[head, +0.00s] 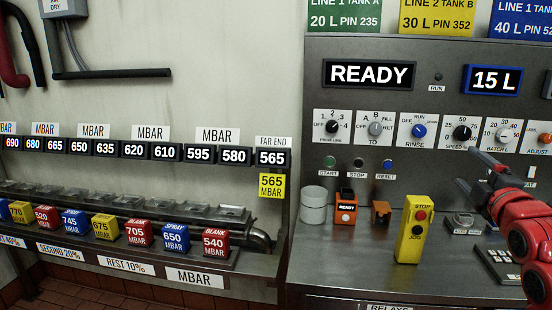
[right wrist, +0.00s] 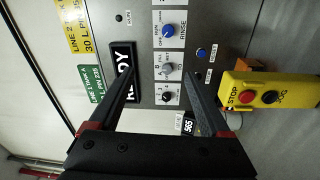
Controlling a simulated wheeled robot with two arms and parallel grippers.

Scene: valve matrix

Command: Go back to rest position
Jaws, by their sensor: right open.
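My right gripper (head: 470,170) is at the right of the head view, on its red arm, in front of the steel control panel (head: 330,115). It also shows in the right wrist view (right wrist: 160,62), where its two dark fingers stand apart with nothing between them. Behind the fingers are the READY display (right wrist: 122,75) and the selector knobs. The RINSE knob (head: 419,131) is left of the gripper in the head view. My left gripper is in neither view.
A yellow STOP/JOG box (head: 415,230) stands on the steel counter (head: 365,275), left of my right arm. An orange device (head: 346,212) and a white cup (head: 313,205) stand further left. A rail with coloured MBAR blocks (head: 138,232) runs along the left wall.

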